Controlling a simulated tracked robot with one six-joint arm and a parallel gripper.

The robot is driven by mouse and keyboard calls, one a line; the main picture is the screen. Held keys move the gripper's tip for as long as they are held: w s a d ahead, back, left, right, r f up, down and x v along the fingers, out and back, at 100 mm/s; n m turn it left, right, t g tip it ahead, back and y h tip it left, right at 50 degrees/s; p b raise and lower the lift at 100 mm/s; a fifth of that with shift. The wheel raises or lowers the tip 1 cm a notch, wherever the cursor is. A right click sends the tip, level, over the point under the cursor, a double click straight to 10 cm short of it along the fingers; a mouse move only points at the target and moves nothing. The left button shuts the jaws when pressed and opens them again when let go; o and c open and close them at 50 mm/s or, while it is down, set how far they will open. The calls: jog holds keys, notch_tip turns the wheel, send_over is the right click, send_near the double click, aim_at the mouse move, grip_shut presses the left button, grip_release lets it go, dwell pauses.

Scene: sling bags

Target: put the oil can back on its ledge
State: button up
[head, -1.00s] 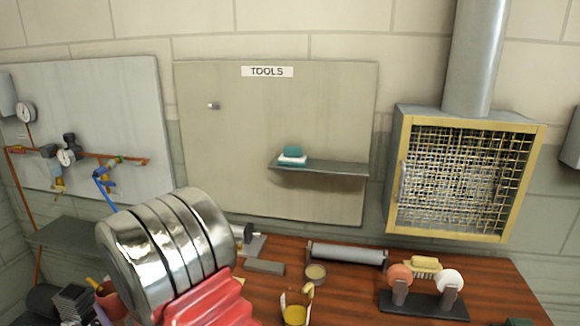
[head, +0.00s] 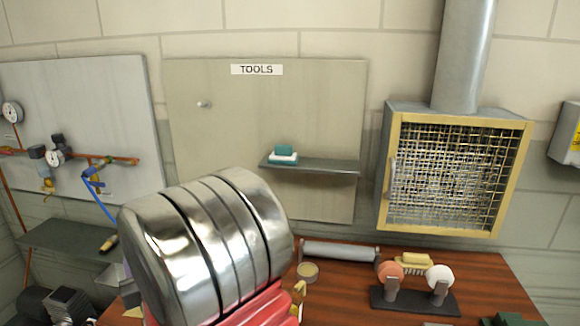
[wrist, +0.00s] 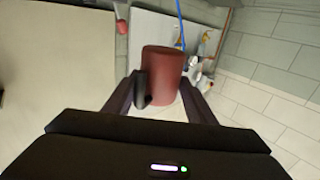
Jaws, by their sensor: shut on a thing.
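In the wrist view, my gripper (wrist: 160,103) is shut on a dull red cylinder (wrist: 164,70), which I take for the oil can. A short dark upright piece shows at its left side. The blue hose is behind it. In the head view, my silver and red arm hides the gripper and the can. A grey ledge (head: 320,168) juts from the TOOLS board (head: 225,125), with a teal and white block (head: 284,155) on its left end. The right part of the ledge is bare. A second grey ledge (head: 55,240) is at the left.
The wooden bench (head: 480,275) holds a grey roller (head: 340,252), a small round tin (head: 307,272), a yellow brush (head: 412,262) and a stand with two round heads (head: 415,300). A caged box (head: 455,170) hangs at right. A gauge panel (head: 85,100) with a blue hose is at left.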

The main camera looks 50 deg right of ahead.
jog(key=s+d+r+m+g+h, duration=0.35)
jog(key=s+d+r+h, duration=0.2)
jog(key=d+r, duration=0.35)
jog(key=s+d+r+m+g+h, duration=0.35)
jog(key=s+d+r, duration=0.25)
jog(key=d, duration=0.5)
jog(key=s+d+r+m+g+h, duration=0.1)
jog(key=s+d+r+m+g, duration=0.1)
jog(key=s, duration=0.5)
jog(key=s+d+r+m+g+h, duration=0.1)
jog(key=s+d+r+g, duration=0.3)
jog(key=s, duration=0.4)
jog(key=s+d+r+m+g+h, duration=0.1)
jog(key=s+d+r+m+g, duration=0.2)
jog(key=s+r, duration=0.2)
jog(key=s, duration=0.3)
jog(key=shift+s+m, duration=0.25)
jog(key=shift+m, duration=0.15)
